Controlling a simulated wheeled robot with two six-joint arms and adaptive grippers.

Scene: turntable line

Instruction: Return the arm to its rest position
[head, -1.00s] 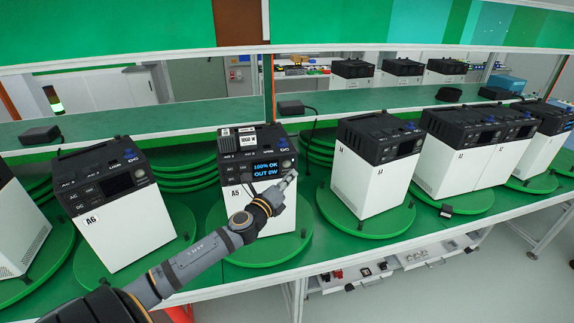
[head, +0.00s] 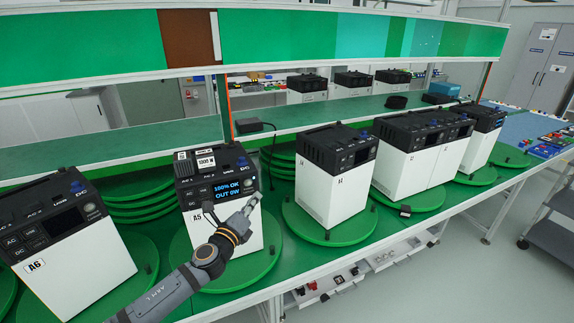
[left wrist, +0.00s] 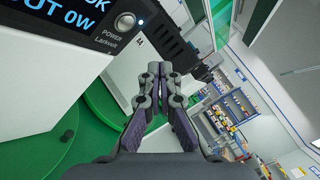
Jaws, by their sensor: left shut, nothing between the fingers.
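My left gripper (head: 250,207) is shut and empty, in front of the white and black power unit labelled A5 (head: 233,239), at its right front side. The unit's screen (head: 228,189) is lit and reads "100% OK" and "OUT 0W". In the left wrist view the closed fingers (left wrist: 158,78) point past the unit's power button (left wrist: 125,20), with a gap between them and the panel. Another white unit stands beyond the fingers there. My right gripper is in neither view.
Unit A6 (head: 83,270) stands left of A5 on a green turntable (head: 140,285). More units (head: 334,190) stand on turntables to the right. A shelf (head: 335,109) runs behind them.

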